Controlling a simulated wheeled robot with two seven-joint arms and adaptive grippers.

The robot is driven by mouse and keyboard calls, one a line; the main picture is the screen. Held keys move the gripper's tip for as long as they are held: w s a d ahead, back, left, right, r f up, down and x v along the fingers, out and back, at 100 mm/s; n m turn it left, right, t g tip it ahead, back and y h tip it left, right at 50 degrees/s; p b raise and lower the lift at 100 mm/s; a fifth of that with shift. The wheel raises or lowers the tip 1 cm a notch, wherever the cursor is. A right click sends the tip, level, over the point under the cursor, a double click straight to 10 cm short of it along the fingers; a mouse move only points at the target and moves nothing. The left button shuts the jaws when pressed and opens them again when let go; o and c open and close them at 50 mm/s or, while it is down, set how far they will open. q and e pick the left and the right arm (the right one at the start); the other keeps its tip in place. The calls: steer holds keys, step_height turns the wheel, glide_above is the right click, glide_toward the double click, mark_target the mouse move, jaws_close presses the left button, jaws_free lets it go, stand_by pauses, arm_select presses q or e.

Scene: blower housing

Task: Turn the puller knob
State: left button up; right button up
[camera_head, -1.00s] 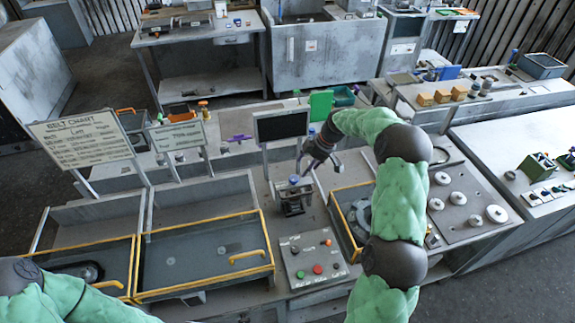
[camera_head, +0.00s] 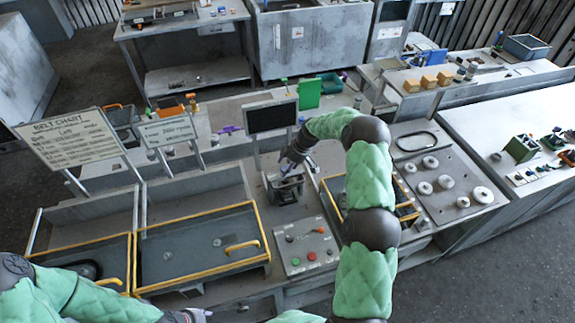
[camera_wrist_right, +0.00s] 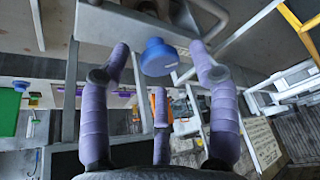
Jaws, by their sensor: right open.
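The puller (camera_head: 284,190) is a dark grey metal device on the bench, below the black screen. Its knob is hidden behind my gripper in the head view. In the right wrist view the blue puller knob (camera_wrist_right: 158,57) sits between the spread fingers of my right gripper (camera_wrist_right: 160,70), with gaps visible around it. The right gripper (camera_head: 290,165) is directly over the puller in the head view, open and holding nothing. My left gripper (camera_head: 192,315) shows only in part at the bottom edge, and its fingers cannot be made out.
A control panel (camera_head: 304,247) with red and green buttons is in front of the puller. Yellow-edged trays (camera_head: 200,285) stand to the left, and a black screen (camera_head: 271,116) behind. Another yellow-edged tray (camera_head: 333,198) is close on the right, partly under my arm.

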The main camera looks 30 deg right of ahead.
steer(key=shift+w+f, duration=0.1)
steer(key=shift+f, duration=0.05)
steer(key=c, duration=1.1)
steer(key=m+b, duration=0.2)
steer(key=shift+a+f+t+h+b, duration=0.15)
steer(key=shift+t+h+b, duration=0.15)
steer(key=shift+t+b, duration=0.1)
steer(key=m+h+b, duration=0.1)
steer(key=m, duration=0.1)
steer(key=m+b, duration=0.2)
steer(key=m, duration=0.1)
steer(key=shift+s+a+t+h, duration=0.2)
steer(key=shift+t+h, duration=0.1)
steer(key=shift+h, duration=0.1)
steer(key=m+h+b, duration=0.1)
steer(key=m+b, duration=0.1)
steer(key=b, duration=0.2)
steer(key=m+h+b, duration=0.1)
steer(key=m+b, duration=0.2)
steer(key=b, duration=0.2)
steer(key=m+h+b, duration=0.1)
steer(key=m+b, duration=0.2)
steer(key=b, duration=0.1)
steer(key=shift+w+a, duration=0.1)
steer(key=shift+a, duration=0.2)
steer(key=shift+m+g+h+b, duration=0.4)
steer(key=shift+m+g+b, duration=0.1)
steer(key=shift+m+b, duration=0.95)
